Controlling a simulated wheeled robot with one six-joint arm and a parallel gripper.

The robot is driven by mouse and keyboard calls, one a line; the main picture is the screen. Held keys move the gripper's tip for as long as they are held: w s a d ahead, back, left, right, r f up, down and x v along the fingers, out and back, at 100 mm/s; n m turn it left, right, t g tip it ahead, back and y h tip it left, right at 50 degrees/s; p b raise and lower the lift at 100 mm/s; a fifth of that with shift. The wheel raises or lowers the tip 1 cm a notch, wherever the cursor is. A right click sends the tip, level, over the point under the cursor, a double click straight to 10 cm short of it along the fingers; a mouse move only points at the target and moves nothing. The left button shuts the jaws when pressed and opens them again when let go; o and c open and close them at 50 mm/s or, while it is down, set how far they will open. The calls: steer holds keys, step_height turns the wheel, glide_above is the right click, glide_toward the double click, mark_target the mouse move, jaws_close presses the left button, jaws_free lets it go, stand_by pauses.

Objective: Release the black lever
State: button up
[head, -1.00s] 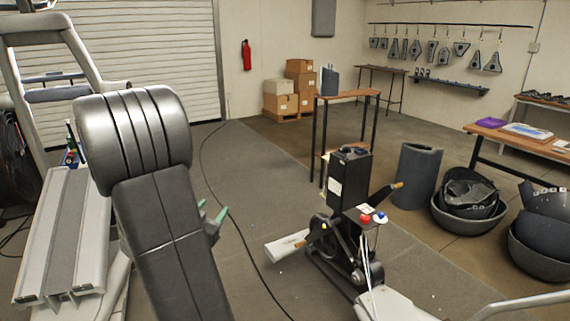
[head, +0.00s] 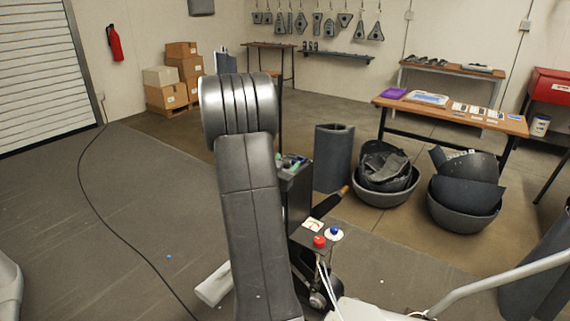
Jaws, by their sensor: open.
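The partly stripped elliptical machine stands at lower centre, mostly hidden behind my arm. Its upright black housing (head: 298,200) shows only along its right side. A black bar with an orange-brown end (head: 329,203) sticks out to the right of the housing; it may be the black lever, but I cannot tell for sure. A small panel below the bar carries a red knob (head: 319,242) and a blue knob (head: 334,232). My gripper (head: 291,162), with green fingertips, shows just right of my arm, over the housing top. It is open; whether it touches anything is unclear.
Grey bowls with dark scraps (head: 385,190) and a dark curved shell (head: 333,158) stand right of the machine. A wooden table (head: 510,124) is farther back. A pale curved rail (head: 500,282) crosses the lower right.

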steer(key=shift+c, duration=0.4)
jaws_close()
steer(key=shift+r+p, duration=0.8)
steer(key=shift+r, duration=0.65)
steer(key=shift+o, duration=0.4)
jaws_free()
steer(key=shift+s+a, duration=0.1)
steer(key=b+v, duration=0.1)
steer(key=v, duration=1.2)
steer(key=shift+s, duration=0.3)
